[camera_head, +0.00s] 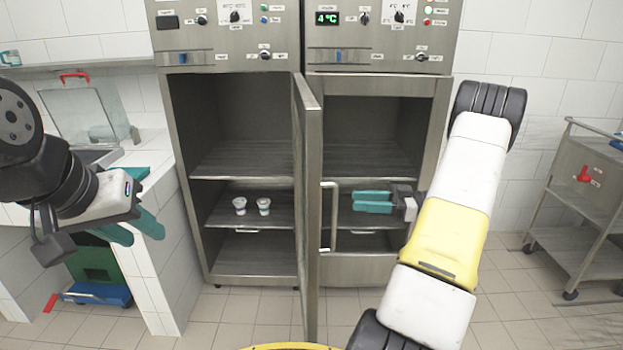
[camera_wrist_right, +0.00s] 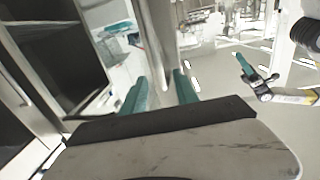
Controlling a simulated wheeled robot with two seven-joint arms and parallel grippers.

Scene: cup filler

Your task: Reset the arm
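My right gripper (camera_head: 354,202) is in front of the right cabinet compartment, just right of the open door's handle (camera_head: 334,215). Its teal fingers also show in the right wrist view (camera_wrist_right: 160,92), with a gap between them and nothing clearly held. My left gripper (camera_head: 150,205) hangs at the far left above the white tiled counter, its teal fingers apart and empty. My right arm (camera_head: 445,240) covers part of the right cabinet's side. Two small cups (camera_head: 239,205) (camera_head: 264,206) stand on a shelf in the left compartment.
The steel cabinet door (camera_head: 308,190) stands open, nearly edge-on, between the left compartment and my right gripper. A steel trolley (camera_head: 585,200) stands at the right. A blue tray (camera_head: 97,294) lies low at the left. The floor in front of the cabinet is clear.

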